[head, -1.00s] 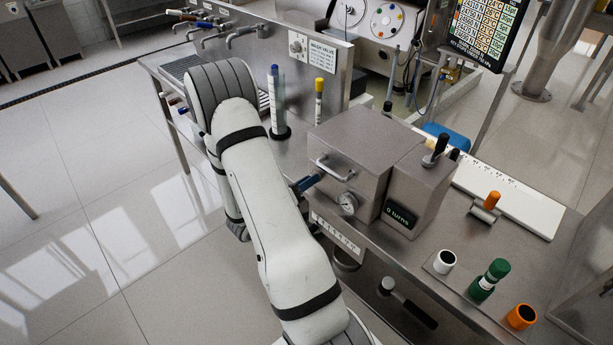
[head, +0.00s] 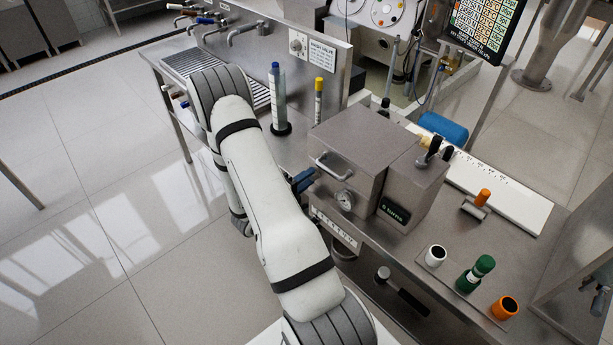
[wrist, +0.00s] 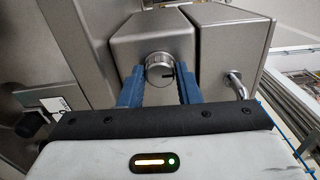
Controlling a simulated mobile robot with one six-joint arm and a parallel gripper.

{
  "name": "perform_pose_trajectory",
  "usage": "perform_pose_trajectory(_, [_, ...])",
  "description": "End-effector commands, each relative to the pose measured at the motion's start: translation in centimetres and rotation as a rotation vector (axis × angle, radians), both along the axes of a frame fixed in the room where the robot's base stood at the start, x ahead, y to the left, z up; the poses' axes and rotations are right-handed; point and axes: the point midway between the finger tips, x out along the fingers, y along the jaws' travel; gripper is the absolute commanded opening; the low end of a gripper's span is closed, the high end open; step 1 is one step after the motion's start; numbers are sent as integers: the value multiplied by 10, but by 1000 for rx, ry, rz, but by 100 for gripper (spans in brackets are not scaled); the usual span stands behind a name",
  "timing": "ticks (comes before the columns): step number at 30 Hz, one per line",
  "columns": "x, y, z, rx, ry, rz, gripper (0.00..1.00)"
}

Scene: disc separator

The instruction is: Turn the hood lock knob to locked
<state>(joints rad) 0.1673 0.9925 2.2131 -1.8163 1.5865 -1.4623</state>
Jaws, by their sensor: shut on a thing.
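The lock knob (wrist: 159,67) is a round silver knob with a dark mark on its face. It sits on the end face of a grey metal box in the wrist view. My gripper (wrist: 160,82) has its two blue fingers shut on the knob, one on each side. The hood (head: 350,140) is a grey metal box on the bench in the head view, with a bar handle (head: 333,168) on its front. My blue fingers show at the hood's front left in the head view, partly behind my arm; their contact with the knob is not visible there.
A round dial (head: 344,200) is on the hood's front. A display box (head: 395,212) stands to its right. A blue-topped tube (head: 277,95) and yellow-topped tube (head: 319,98) stand behind. Floor at left is clear.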

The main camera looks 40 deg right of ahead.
Motion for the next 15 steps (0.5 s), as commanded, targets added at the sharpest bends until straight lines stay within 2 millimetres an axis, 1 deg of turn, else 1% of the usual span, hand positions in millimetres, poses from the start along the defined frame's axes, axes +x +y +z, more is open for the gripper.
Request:
perform_pose_trajectory(6, [1, 0, 0, -4, 50, 2, 7])
perform_pose_trajectory(15, [1, 0, 0, -5, 63, 3, 7])
